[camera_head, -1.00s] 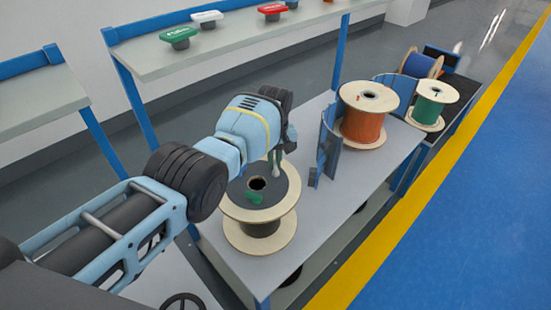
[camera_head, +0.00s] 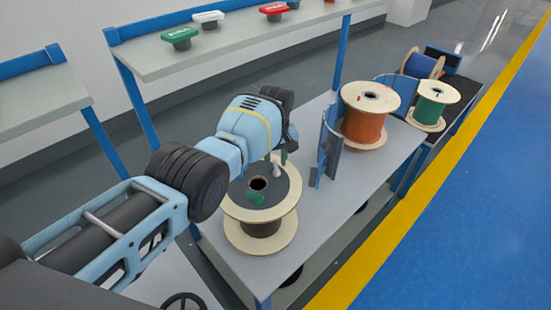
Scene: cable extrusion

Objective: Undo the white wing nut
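My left gripper (camera_head: 279,161) hangs over the far right part of the top flange of the near wooden spool (camera_head: 262,237). Its fingers are small and partly hidden behind my own wrist, so its opening is unclear. A small white piece (camera_head: 276,170), which may be the white wing nut, shows right at the fingertips, on or just above the dark top of the spool. I cannot tell whether the fingers touch it. A small green piece (camera_head: 256,198) lies on the same top, left of and nearer than the white piece. My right gripper is out of view.
The near spool stands on a grey table (camera_head: 315,222). A curved grey-blue holder (camera_head: 328,150) and an orange cable spool (camera_head: 365,122) stand to its right. Green and blue spools are farther back. A shelf behind carries green, white (camera_head: 207,19) and red labelled objects.

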